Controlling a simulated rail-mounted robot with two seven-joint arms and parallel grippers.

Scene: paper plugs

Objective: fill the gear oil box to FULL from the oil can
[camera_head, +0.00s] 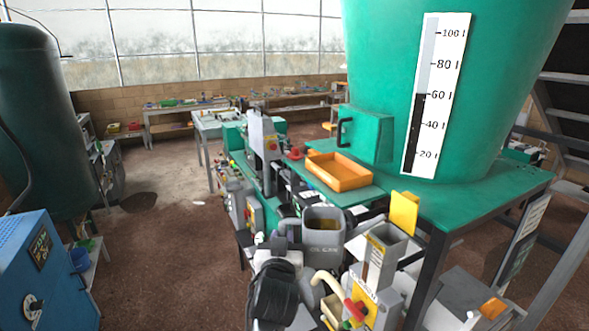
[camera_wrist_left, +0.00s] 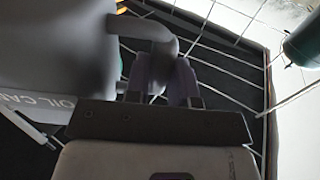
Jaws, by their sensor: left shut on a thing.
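The grey oil can (camera_head: 323,240), marked OIL CAN, looks roughly upright, its open top showing a dark inside. My left gripper (camera_head: 287,236) is at the can's left side, shut on its handle. In the left wrist view the gripper (camera_wrist_left: 170,85) closes around the grey handle (camera_wrist_left: 150,32), with the can (camera_wrist_left: 50,60) filling the upper left. The gear oil box (camera_head: 383,246) stands just right of the can, apart from it. It is grey and open-topped, with a raised yellow lid (camera_head: 404,212) and a narrow gauge on its front. Its oil level is too small to read. My right gripper is not in view.
An orange tray (camera_head: 339,172) lies on the green bench behind the can. A big green hopper (camera_head: 455,90) with a litre scale stands at the right. A blue cabinet (camera_head: 38,270) is at the lower left. Open brown floor (camera_head: 165,255) lies between.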

